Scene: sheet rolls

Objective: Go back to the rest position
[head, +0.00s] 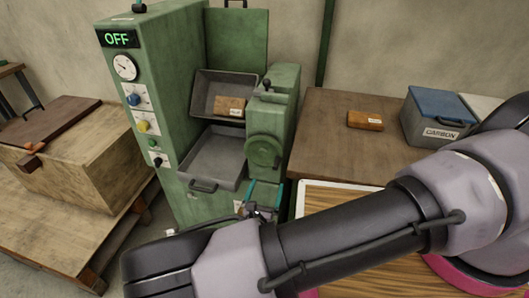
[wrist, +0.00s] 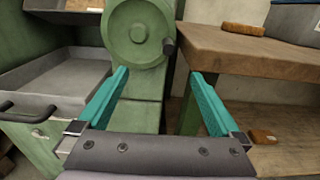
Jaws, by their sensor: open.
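My gripper (wrist: 158,75) is open and empty in the wrist view, its two teal fingers spread apart. Between and beyond them are the green machine's handwheel (wrist: 138,32) and the edge of the wooden table (wrist: 245,52). In the head view my gripper (head: 262,199) shows only in part, low in front of the machine and below the handwheel (head: 263,151). My arm hides the rest of it. I cannot tell whether a finger touches the machine.
The green machine (head: 160,60) reads OFF. A brown block (head: 230,105) lies in its upper tray, above an empty-looking lower tray (head: 213,158). The table (head: 320,120) holds another block (head: 365,120) and a blue-lidded CARBON box (head: 435,118). A wooden chest (head: 75,160) stands left.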

